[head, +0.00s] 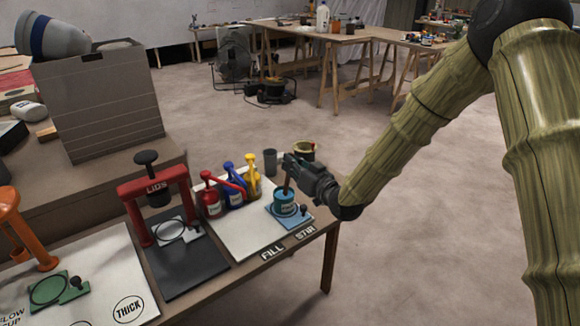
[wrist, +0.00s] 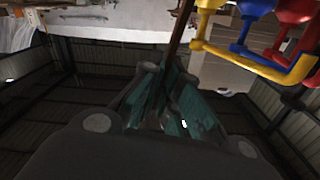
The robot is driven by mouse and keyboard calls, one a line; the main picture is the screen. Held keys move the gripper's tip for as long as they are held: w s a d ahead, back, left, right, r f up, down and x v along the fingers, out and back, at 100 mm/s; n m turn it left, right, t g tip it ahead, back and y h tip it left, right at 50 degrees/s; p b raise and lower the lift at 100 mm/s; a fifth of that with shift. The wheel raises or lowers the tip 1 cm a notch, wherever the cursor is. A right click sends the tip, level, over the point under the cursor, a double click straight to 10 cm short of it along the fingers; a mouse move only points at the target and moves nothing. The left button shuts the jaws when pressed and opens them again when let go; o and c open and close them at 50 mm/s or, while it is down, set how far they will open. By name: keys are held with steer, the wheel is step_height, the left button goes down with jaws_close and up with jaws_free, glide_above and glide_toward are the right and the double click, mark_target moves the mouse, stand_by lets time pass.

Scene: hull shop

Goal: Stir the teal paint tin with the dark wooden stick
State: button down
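The teal paint tin (head: 285,204) stands upright on a blue plate at the STIR end of the bench. The dark wooden stick (head: 286,182) stands nearly upright over it, with its lower end reaching into the tin's mouth. My gripper (head: 290,168) is just above the tin, closed around the stick's upper part. In the wrist view the stick (wrist: 179,38) runs between the fingers (wrist: 163,92), which meet on it. Teal patches show by the fingers there; I cannot tell whether they are tin or finger. The paint surface and stick tip are hidden.
Red (head: 211,197), blue (head: 234,186) and yellow (head: 253,180) pump bottles stand left of the tin. A dark cup (head: 270,162) and another round container (head: 304,151) stand behind. The red LIDS press (head: 153,190) is farther left. Open floor lies right of the bench.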

steer(key=shift+w+d+r+p, duration=0.15)
steer(key=shift+r+p, duration=0.35)
steer(key=shift+r, duration=0.35)
steer(key=shift+w+d+r+p, duration=0.1)
steer(key=shift+r+p, duration=0.35)
steer(key=shift+r, duration=0.4)
steer(key=shift+w+d+r+p, duration=0.15)
steer(key=shift+r+p, duration=0.35)
steer(key=shift+r, duration=0.35)
steer(key=shift+r, duration=0.1)
